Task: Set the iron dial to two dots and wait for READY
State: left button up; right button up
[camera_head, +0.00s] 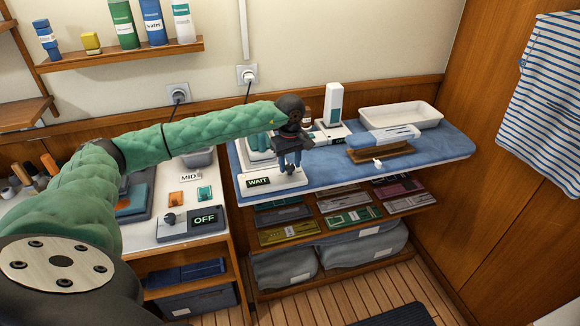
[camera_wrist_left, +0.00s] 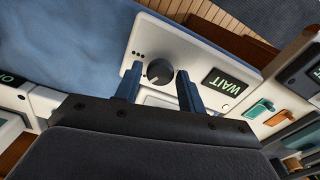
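A white control box (camera_head: 275,184) with a lit WAIT display (camera_head: 258,182) sits at the left front of the blue-covered board. In the left wrist view, the black round dial (camera_wrist_left: 159,72) stands on this box beside the WAIT display (camera_wrist_left: 224,83), with small dots (camera_wrist_left: 138,54) printed near it. The dial's exact setting is too small to tell. My left gripper (camera_head: 290,168) is over the box; in the wrist view its blue fingers (camera_wrist_left: 158,76) are apart, one on each side of the dial. I cannot tell whether they touch it. My right gripper is out of view.
An iron-like white and blue thing (camera_head: 386,136) lies at a wooden rest (camera_head: 382,154) on the blue board (camera_head: 440,148). A white tray (camera_head: 400,116) stands behind. Another box with an OFF display (camera_head: 204,220) stands on the left counter. A shelf with bottles (camera_head: 153,22) hangs at upper left.

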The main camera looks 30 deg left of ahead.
pick_arm(q)
jog(key=shift+r+p, duration=0.4)
jog(key=shift+r, duration=2.05)
